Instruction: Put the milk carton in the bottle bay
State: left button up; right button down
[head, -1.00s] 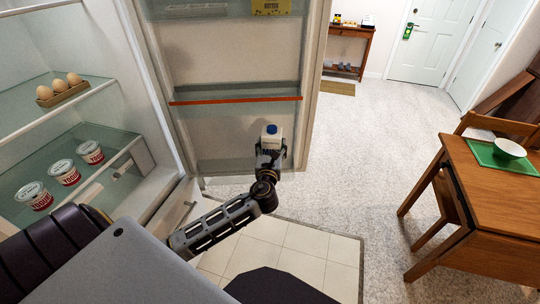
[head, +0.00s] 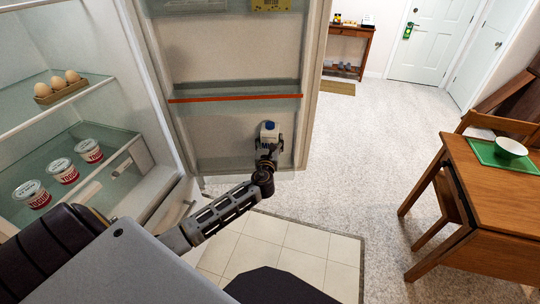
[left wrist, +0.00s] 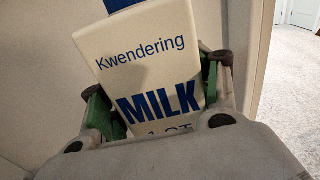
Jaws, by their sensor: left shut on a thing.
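The milk carton (head: 269,131) is white with a blue cap and blue lettering. My left gripper (head: 268,150) is shut on it, and the carton looks about upright in the head view. In the left wrist view the milk carton (left wrist: 140,65) sits between the two green-padded fingers of the left gripper (left wrist: 155,100). The carton is in front of the open fridge door's inner side. The bottle bay (head: 225,163) appears to be the low shelf of that door, left of and beside the carton. I cannot tell whether the carton is inside it. My right gripper is not in view.
An orange-red bar (head: 235,98) crosses the door above the carton. Yogurt tubs (head: 61,170) and an egg carton (head: 60,88) stand on fridge shelves at left. A yellow butter box (head: 270,4) is high on the door. A wooden table (head: 490,205) stands right; the carpet between is clear.

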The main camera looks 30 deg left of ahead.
pick_arm(q)
notch_tip(320, 180, down, 3)
jog(key=shift+w+r+b, duration=0.1)
jog(key=shift+b, duration=0.2)
jog(key=shift+f, duration=0.7)
jog(key=shift+f+b, duration=0.3)
jog(key=shift+f, duration=0.55)
jog(key=shift+w+a+f, duration=0.1)
jog(key=shift+w+f, duration=0.05)
jog(key=shift+f, duration=0.05)
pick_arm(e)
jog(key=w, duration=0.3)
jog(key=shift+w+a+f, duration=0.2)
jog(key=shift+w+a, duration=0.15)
pick_arm(q)
jog(key=shift+f, duration=0.1)
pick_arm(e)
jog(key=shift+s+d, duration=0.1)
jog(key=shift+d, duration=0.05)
